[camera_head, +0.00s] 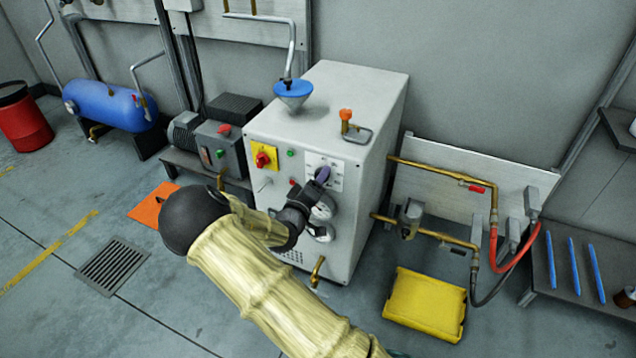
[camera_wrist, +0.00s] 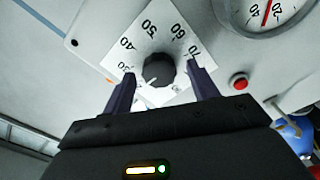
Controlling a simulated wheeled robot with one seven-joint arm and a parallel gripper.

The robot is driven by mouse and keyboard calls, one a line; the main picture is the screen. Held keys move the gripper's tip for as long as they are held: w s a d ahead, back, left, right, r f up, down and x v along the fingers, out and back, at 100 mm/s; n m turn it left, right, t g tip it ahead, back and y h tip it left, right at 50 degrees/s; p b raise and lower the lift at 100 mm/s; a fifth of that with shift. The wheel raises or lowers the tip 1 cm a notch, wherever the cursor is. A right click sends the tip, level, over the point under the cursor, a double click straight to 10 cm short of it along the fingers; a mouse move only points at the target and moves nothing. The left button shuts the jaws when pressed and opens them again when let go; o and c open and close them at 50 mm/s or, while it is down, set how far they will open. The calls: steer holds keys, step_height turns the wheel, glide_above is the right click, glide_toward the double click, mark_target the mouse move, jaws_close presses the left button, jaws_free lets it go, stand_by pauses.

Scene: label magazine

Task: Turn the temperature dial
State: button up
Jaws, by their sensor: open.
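The temperature dial (camera_wrist: 160,70) is a dark round knob with a pale pointer line, on a white square plate (camera_wrist: 174,32) with printed numbers such as 40, 50, 60 and 70. In the wrist view my gripper (camera_wrist: 160,82) is open, with one finger on each side of the dial. Gaps show between the fingers and the knob, and I cannot tell whether they touch it at depth. In the head view my gripper (camera_head: 322,176) is at the front of the white cabinet (camera_head: 372,110), and its fingers hide the dial there.
A gauge (camera_wrist: 268,12) and a red button (camera_wrist: 238,82) are near the dial. On the cabinet front are a yellow plate with a red switch (camera_head: 263,158) and a brass tap (camera_head: 317,268).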

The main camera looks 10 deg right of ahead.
steer(key=shift+w+d, duration=0.15)
steer(key=shift+w, duration=0.1)
steer(key=c, duration=1)
